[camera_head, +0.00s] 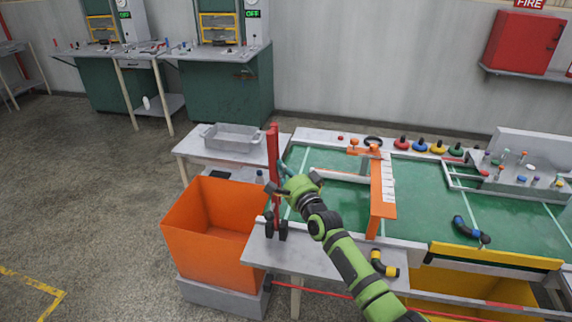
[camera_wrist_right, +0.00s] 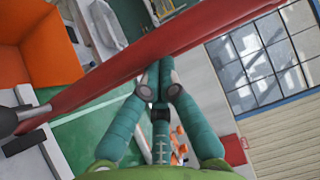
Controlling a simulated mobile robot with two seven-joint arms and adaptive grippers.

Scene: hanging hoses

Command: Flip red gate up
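The red gate (camera_head: 272,165) is a long red bar. In the head view it stands upright at the left end of the green-topped table, above a dark hinge mount (camera_head: 276,229). My right gripper (camera_head: 283,168) is right beside the bar on its right side. In the right wrist view the red bar (camera_wrist_right: 110,68) crosses the picture diagonally at the fingertips. The teal fingers (camera_wrist_right: 160,78) are shut together, with their tips at the bar's edge and not around it. I cannot tell whether they touch it. My left gripper is out of view.
An orange bin (camera_head: 200,232) stands left of the gate, with a grey tray (camera_head: 232,136) on a side table behind it. An orange gate (camera_head: 382,190) crosses the green table (camera_head: 420,200). A black-and-yellow hose (camera_head: 384,263) lies on the front ledge.

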